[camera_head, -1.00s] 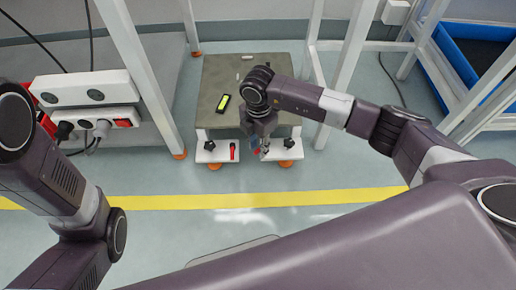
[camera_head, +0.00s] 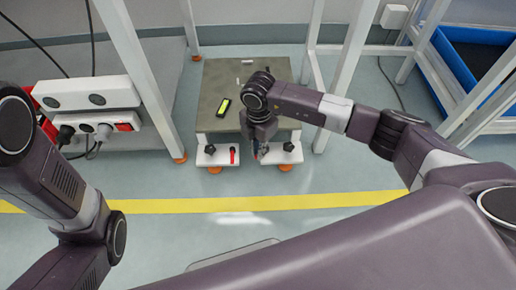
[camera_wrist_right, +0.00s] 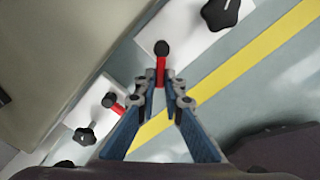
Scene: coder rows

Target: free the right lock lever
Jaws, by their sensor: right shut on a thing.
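The right lock lever (camera_wrist_right: 161,72) is red with a black round end and sits at the edge of a white plate in the right wrist view. My right gripper (camera_wrist_right: 163,82) has its fingertips closed around the red shaft. In the head view the same gripper (camera_head: 261,152) points down at the right white plate (camera_head: 280,155) and mostly hides that lever. The left lock lever (camera_head: 232,155) is red and stands on the left white plate; it also shows in the wrist view (camera_wrist_right: 114,103). My left gripper is out of view.
A grey-topped low table (camera_head: 215,75) carries a black device with a yellow screen (camera_head: 224,106). Black star knobs (camera_head: 210,149) sit on the white plates. White frame posts (camera_head: 350,75) stand on both sides. Clear floor with a yellow stripe (camera_head: 250,203) lies in front.

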